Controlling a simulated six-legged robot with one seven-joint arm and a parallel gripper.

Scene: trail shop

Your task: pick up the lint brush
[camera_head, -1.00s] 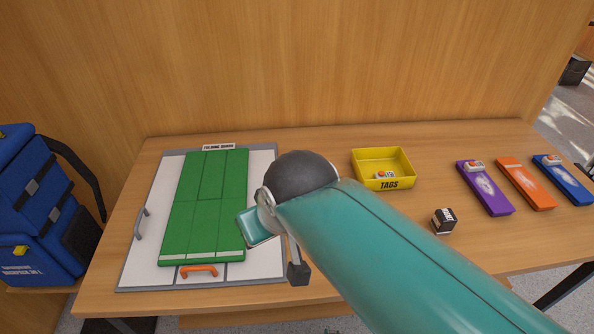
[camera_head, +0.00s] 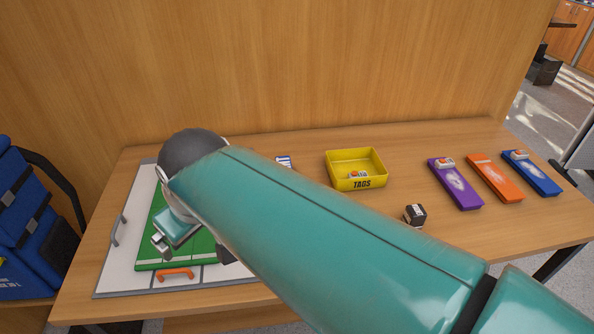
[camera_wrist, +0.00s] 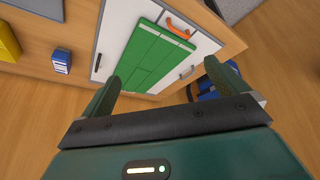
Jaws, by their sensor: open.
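I cannot make out a lint brush for certain in either view. My gripper (camera_head: 165,243) is in front of the left part of the table, over the green folding board (camera_head: 205,243) as seen in the head view. Its two green fingers show wide apart with nothing between them in the wrist view (camera_wrist: 165,88). The green board (camera_wrist: 150,55) lies beyond the fingertips there. My arm hides much of the board and the table middle in the head view.
A blue-and-white object (camera_head: 284,161) stands between the board and the yellow TAGS tray (camera_head: 361,184). A small black box (camera_head: 414,215) and purple (camera_head: 456,190), orange (camera_head: 494,178) and blue (camera_head: 530,174) slabs lie to the right. A blue backpack (camera_head: 30,225) is left of the table.

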